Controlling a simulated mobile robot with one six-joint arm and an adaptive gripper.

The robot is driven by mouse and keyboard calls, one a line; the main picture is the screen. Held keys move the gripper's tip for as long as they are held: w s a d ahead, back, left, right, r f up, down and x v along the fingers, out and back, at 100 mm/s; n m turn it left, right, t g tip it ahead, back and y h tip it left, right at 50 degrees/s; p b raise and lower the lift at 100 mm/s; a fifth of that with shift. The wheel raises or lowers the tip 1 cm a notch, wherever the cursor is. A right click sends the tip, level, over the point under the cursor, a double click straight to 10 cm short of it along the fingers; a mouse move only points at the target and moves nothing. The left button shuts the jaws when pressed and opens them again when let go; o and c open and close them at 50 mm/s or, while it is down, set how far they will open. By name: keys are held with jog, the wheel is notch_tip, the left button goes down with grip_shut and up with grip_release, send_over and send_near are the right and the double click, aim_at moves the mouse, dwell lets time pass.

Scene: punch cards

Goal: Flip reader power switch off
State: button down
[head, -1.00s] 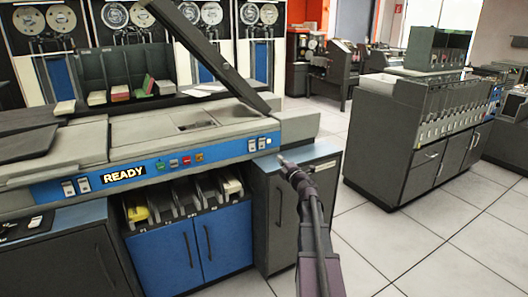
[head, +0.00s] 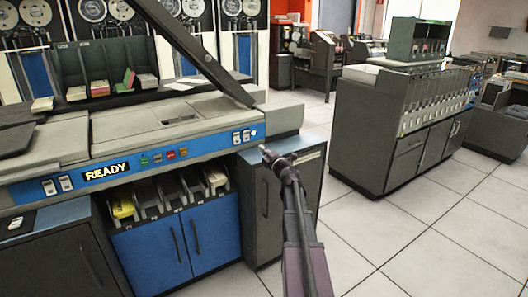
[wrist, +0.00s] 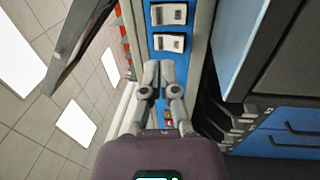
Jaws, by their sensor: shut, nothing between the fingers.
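The card reader (head: 130,140) is a grey and blue machine with a READY sign on its blue front strip. Two white rocker switches (head: 241,136) sit at the right end of that strip, and another pair (head: 57,185) sits at its left end. In the wrist view, two white switches (wrist: 169,28) show on the blue panel just beyond my gripper (wrist: 159,66). Its fingertips are together and empty, apart from the switches. In the head view my gripper (head: 264,152) is just right of and below the right-hand pair. I cannot read any labels.
The reader's raised dark lid (head: 190,50) slants above the strip. Small coloured buttons (head: 170,154) lie along the strip. Blue cabinet doors (head: 185,245) and card bins (head: 165,192) are below. Tiled floor (head: 400,235) is open to the right.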

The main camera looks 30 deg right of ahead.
aim_at(246, 133)
jog(key=w, duration=0.3)
jog(key=w+r+p, duration=0.1)
jog(key=w, duration=0.7)
jog(key=shift+d+r, duration=0.15)
jog(key=shift+r, duration=0.1)
jog(key=shift+w+r+p, duration=0.2)
jog(key=shift+w+p, duration=0.1)
jog(key=shift+s, duration=0.1)
jog(key=shift+s, duration=0.55)
jog(key=s+r+p, duration=0.2)
jog(key=s, duration=1)
jog(key=shift+s+a, duration=0.2)
jog(key=shift+s, duration=0.2)
jog(key=shift+a, duration=0.1)
